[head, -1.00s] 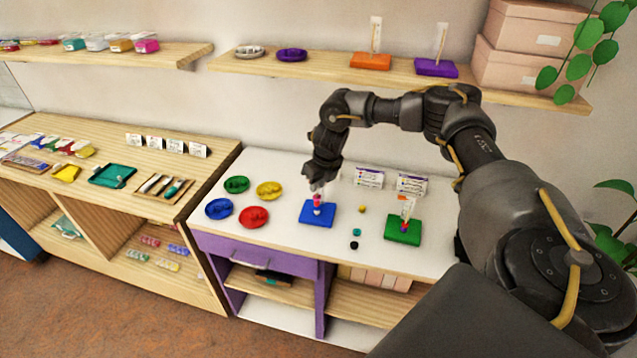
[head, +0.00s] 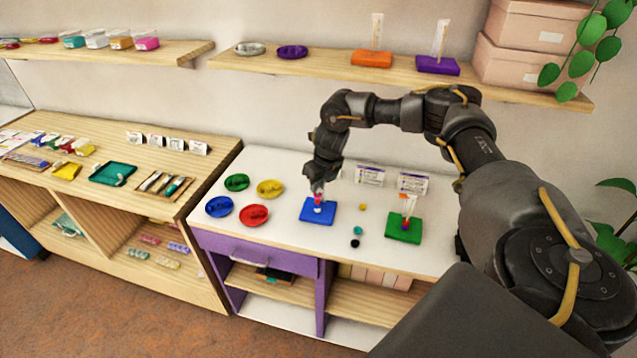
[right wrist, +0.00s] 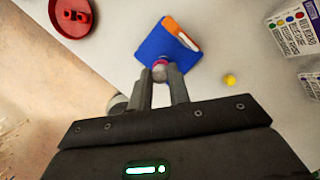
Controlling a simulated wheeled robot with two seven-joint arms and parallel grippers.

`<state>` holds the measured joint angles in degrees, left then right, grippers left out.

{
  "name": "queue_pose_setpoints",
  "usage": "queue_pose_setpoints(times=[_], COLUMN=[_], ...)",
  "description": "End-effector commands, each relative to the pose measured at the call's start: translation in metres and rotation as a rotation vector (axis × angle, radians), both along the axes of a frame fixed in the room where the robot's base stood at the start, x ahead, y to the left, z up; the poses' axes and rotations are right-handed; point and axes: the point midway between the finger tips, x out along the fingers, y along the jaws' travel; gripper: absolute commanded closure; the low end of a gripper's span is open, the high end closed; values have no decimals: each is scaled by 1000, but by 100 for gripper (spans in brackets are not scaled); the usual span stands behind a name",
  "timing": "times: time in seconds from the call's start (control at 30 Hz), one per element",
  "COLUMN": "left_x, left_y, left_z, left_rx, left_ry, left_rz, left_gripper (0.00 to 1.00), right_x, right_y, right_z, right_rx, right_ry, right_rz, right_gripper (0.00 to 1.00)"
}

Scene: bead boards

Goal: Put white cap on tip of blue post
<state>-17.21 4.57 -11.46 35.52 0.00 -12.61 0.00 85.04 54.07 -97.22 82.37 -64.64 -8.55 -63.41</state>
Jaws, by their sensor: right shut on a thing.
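The blue board (head: 331,215) lies on the white table top, with its post rising from it. A white piece (head: 318,210) shows low on the post and a red piece (head: 318,200) above it. My right gripper (head: 318,191) points down right over the post. In the right wrist view my right gripper (right wrist: 160,78) is shut on a small whitish piece, the white cap (right wrist: 159,74). A red ring (right wrist: 159,63) shows just beyond it, over the board (right wrist: 160,45). I cannot tell whether the cap touches the post tip, as the fingers hide it. My left gripper is not in view.
Green (head: 236,182), yellow (head: 270,188), blue (head: 219,207) and red (head: 254,215) dishes stand left of the board. Loose yellow (head: 363,207), teal (head: 358,231) and black (head: 355,244) beads lie to its right. A green board (head: 404,229) with a post stands farther right.

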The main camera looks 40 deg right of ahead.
Motion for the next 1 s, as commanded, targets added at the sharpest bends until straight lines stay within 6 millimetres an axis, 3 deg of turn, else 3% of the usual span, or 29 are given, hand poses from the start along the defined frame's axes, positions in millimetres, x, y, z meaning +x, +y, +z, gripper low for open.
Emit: queue_pose_setpoints(times=[1.0], left_x=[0], left_y=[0], left_z=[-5], left_rx=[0], left_ry=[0], left_rz=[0], left_gripper=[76], right_x=[0], right_y=[0], right_z=[-11], right_rx=[0], right_ry=[0], right_rz=[-1], right_gripper=[100])
